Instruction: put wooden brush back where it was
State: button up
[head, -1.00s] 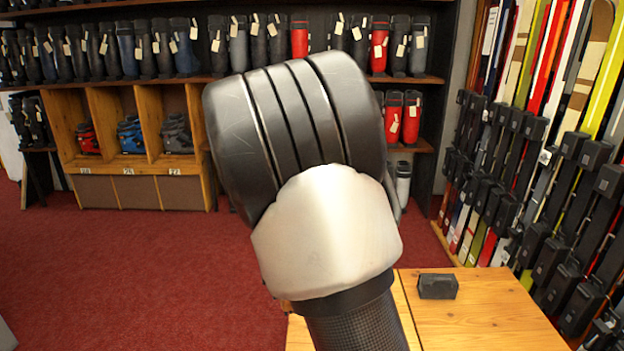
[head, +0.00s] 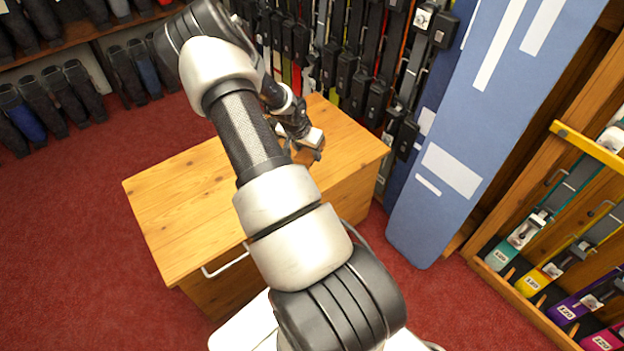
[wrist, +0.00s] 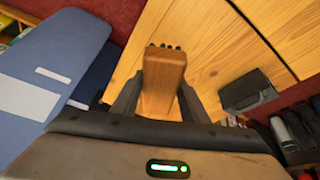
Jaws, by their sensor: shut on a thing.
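The wooden brush (wrist: 165,72) is a reddish-brown block with a row of dark tufts at its far end, in the middle of the wrist view. My gripper (wrist: 161,88) is shut on it, with one dark finger along each side. In the head view my gripper (head: 303,150) is over the far right part of the wooden bench (head: 180,215). The brush cannot be made out clearly there. Bench planks show behind the brush in the wrist view; I cannot tell whether it touches them.
A dark box (wrist: 246,90) lies on the bench to the right in the wrist view. A tall blue board (head: 475,130) stands right of the bench, near racks of skis. The bench's left and front top is clear. Red carpet (head: 75,240) surrounds it.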

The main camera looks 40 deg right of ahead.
jog(key=f, duration=0.2)
jog(key=f+b, duration=0.1)
jog(key=f, duration=0.1)
jog(key=d+f+b, duration=0.1)
jog(key=f, duration=0.1)
jog(key=shift+s+f, duration=0.2)
jog(key=shift+s, duration=0.15)
jog(key=shift+f+b, duration=0.5)
jog(key=shift+f, duration=1.6)
jog(key=shift+f, duration=0.1)
jog(key=shift+f+b, duration=0.15)
jog(key=shift+b, duration=0.15)
jog(key=o, duration=1.1)
